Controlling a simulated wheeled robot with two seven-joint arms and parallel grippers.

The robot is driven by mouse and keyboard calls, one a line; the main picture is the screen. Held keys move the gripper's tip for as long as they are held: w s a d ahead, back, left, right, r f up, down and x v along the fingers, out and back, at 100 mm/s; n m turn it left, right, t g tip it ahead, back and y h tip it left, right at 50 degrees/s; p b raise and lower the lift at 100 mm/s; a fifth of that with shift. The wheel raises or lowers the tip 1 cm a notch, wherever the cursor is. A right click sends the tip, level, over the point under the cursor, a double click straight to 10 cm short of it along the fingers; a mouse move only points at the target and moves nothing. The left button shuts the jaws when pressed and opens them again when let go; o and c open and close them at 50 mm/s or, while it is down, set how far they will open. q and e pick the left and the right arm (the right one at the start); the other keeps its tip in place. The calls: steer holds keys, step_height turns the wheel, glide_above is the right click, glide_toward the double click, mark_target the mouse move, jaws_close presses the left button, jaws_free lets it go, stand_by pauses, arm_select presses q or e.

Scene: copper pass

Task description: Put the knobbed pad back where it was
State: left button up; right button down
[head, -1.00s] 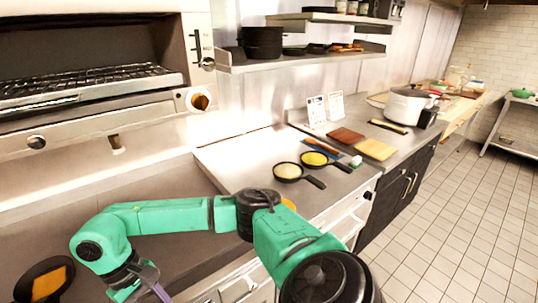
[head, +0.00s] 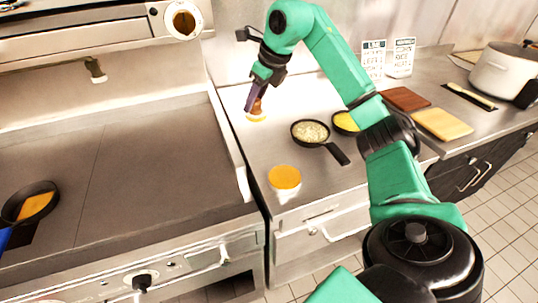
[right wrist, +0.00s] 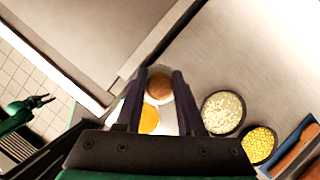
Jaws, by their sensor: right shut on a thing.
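The knobbed pad has a brown knob (head: 257,106) above a pale, orange-edged round pad (head: 256,117). My right gripper (head: 254,99) is shut on the knob, with the pad below the fingers at the back left of the steel counter. In the right wrist view the brown knob (right wrist: 159,86) sits between the two dark fingers. I cannot tell whether the pad touches the counter. A white round tub with an orange top (head: 284,178) stands nearer the counter's front edge. My left gripper (right wrist: 40,101) shows small in the right wrist view, apparently open and empty over the floor.
Pans with pale grains (head: 311,132) and yellow food (head: 346,122) stand right of the tub. A flat griddle (head: 140,165) lies left, with a pan holding an orange piece (head: 36,204). Brown (head: 405,98) and yellow boards (head: 441,123) lie further right.

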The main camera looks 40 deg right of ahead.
steer(key=d+r+m+h+b, duration=0.1)
steer(key=d+r+m+h, duration=0.2)
steer(key=d+m, duration=0.3)
steer(key=shift+m, duration=0.6)
steer(key=f, duration=1.3)
steer(key=a+f, duration=0.1)
steer(key=f, duration=0.5)
steer(key=shift+a+f+b, duration=0.1)
steer(key=shift+f+b, duration=0.2)
steer(key=shift+b, duration=0.1)
steer(key=c, duration=0.5)
jaws_free()
steer(key=shift+r, duration=0.1)
steer(key=shift+s+r, duration=0.1)
steer(key=shift+r, duration=0.3)
steer(key=b+v, duration=0.1)
steer(key=v, duration=1)
steer(key=shift+a, duration=0.1)
